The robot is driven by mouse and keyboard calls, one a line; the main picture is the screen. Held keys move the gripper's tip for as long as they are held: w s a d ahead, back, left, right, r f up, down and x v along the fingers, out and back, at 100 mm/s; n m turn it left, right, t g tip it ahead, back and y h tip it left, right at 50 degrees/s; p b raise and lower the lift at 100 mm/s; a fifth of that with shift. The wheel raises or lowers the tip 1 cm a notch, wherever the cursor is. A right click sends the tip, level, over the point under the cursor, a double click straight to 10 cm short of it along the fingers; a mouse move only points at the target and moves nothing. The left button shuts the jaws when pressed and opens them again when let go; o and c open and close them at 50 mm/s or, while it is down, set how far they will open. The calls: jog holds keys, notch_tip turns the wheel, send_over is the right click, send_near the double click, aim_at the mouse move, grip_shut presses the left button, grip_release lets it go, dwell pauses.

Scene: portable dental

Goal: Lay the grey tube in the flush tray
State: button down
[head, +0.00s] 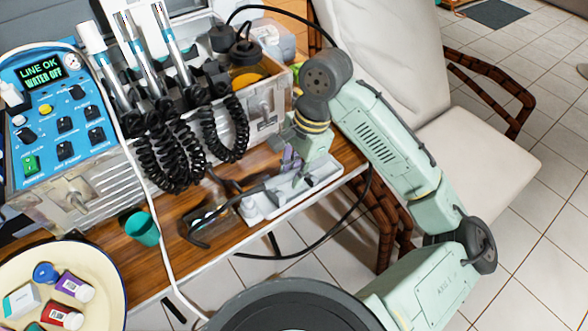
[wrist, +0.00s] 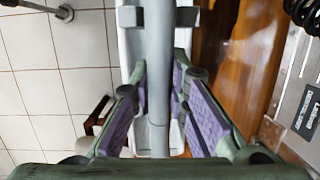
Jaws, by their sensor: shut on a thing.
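The grey tube (wrist: 158,60) runs lengthwise through the middle of the wrist view. My gripper (wrist: 160,95) is shut on it, with purple pads on both sides. The white flush tray (head: 325,181) lies along the front right edge of the wooden table, and my gripper (head: 288,160) is over it in the head view. In the wrist view the tray (wrist: 126,45) shows behind the tube, which lines up roughly with its length. Whether the tube touches the tray floor cannot be told. My gripper and arm partly hide the tray.
A dark stand (head: 200,232) is left of the tray. A teal cup (head: 142,229) and a cream plate (head: 105,268) with small bottles are farther left. The dental unit (head: 62,118) with coiled black hoses stands behind. A black cable loops past the table's edge.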

aim_at(295, 171)
jog(key=shift+f+p, duration=0.3)
jog(key=shift+p, duration=0.05)
dwell(0.5)
jog(key=c, duration=1.5)
grip_release()
jog(key=shift+o, duration=0.2)
jog(key=shift+r, duration=0.1)
jog(key=p+v, duration=0.5)
jog(key=p, duration=0.1)
jog(key=shift+r, duration=0.15)
jog(key=shift+v, duration=1.25)
